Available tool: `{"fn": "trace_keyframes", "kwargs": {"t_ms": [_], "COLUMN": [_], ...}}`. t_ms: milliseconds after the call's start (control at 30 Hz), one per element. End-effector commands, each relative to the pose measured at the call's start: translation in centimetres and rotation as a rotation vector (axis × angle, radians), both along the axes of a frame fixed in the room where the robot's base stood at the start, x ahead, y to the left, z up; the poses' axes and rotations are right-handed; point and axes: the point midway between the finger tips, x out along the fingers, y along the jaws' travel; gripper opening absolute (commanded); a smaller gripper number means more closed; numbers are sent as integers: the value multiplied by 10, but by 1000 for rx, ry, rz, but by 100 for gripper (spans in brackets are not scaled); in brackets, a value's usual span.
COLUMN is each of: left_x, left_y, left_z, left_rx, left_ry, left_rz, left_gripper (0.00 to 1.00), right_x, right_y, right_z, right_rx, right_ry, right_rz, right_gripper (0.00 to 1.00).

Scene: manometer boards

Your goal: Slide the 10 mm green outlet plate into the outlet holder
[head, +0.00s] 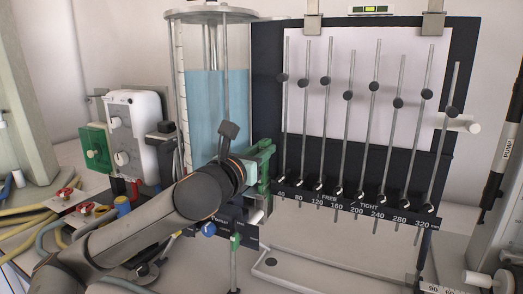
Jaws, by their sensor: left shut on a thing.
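My left gripper (258,168) is in front of the gap between the blue water tank and the manometer board. It is shut on a green piece (265,150), which I take to be the green outlet plate; the jaws hide much of it, and no size marking is readable. The outlet holder cannot be told apart clearly; my left arm covers much of the area below the tank (206,120). Whether the held piece touches anything is unclear. My right gripper is not in view.
The dark manometer board (268,75) with several slanted tubes and black sliders stands at right. Its numbered strip (350,207) is close to the gripper. A white device with a green plate (95,148), red valves (68,193) and hoses are at left. A white tray (330,268) lies below.

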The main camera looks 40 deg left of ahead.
Motion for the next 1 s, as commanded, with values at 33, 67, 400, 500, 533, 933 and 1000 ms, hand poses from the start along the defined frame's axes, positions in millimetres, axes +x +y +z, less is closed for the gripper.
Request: {"fn": "trace_keyframes", "kwargs": {"t_ms": [33, 67, 400, 500, 533, 933, 1000], "left_x": [0, 0, 0, 0, 0, 0, 0], "left_y": [0, 0, 0, 0, 0, 0, 0], "left_z": [-3, -4, -16, -20, -21, -24, -24], "left_rx": [1, 1, 1, 2, 2, 1, 1], "left_ry": [-1, -1, -2, -2, -2, -2, -2], "left_rz": [0, 0, 0, 0, 0, 0, 0], "left_gripper": [0, 0, 0, 0, 0, 0, 31], "right_x": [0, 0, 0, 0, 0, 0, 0], "right_y": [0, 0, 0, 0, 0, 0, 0], "right_z": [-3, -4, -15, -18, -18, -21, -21], "right_rx": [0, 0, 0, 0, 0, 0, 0], "right_ry": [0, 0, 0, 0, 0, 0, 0], "right_rz": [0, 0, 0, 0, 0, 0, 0], "right_gripper": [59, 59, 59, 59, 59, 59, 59]}}
